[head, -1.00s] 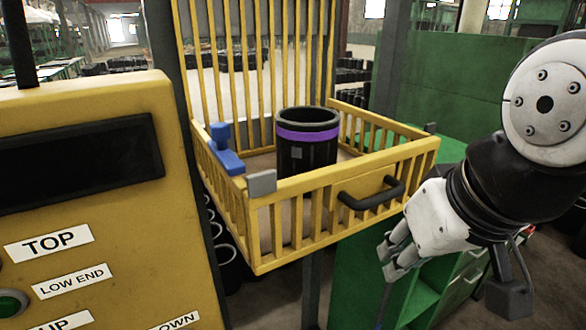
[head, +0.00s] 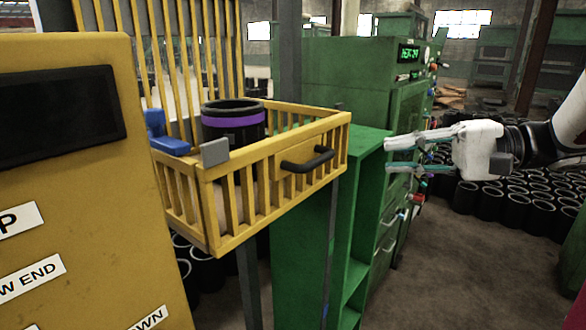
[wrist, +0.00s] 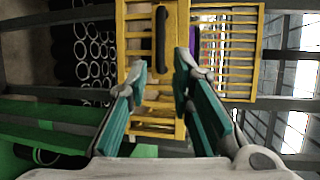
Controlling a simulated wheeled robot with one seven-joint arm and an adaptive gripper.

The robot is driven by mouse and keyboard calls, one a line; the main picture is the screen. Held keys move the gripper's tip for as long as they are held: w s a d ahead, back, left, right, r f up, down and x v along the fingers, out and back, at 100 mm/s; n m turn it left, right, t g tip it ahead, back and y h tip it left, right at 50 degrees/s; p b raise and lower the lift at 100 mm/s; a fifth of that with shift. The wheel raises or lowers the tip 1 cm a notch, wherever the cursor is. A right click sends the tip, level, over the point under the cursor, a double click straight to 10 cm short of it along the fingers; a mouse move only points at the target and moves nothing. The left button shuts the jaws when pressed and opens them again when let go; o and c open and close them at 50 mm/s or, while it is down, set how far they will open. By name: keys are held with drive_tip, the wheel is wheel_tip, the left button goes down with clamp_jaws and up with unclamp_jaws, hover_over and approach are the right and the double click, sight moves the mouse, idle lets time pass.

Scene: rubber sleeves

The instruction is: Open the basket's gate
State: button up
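The yellow basket (head: 215,195) has barred sides and stands left of centre in the head view. Its gate (head: 290,160) is the front panel with a black handle (head: 307,160); it stands upright and looks closed. In the wrist view the handle (wrist: 161,40) shows ahead, just beyond and between my fingertips. My gripper (head: 405,155) is open and empty, to the right of the handle and apart from it, fingers pointing left. A black sleeve with a purple band (head: 233,125) stands in the basket.
A yellow control panel (head: 95,220) stands close at the left. A green cabinet (head: 350,220) with shelves is behind and right of the basket. Many black sleeves (head: 520,205) stand on the floor at right. The space between my gripper and the handle looks clear.

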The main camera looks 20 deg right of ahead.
sight(324, 160)
drive_tip(key=p+x, duration=0.1)
drive_tip(key=x, duration=1.2)
drive_tip(key=shift+w+a+f, duration=0.1)
drive_tip(key=shift+w+a, duration=0.1)
drive_tip(key=shift+a, duration=0.05)
clamp_jaws()
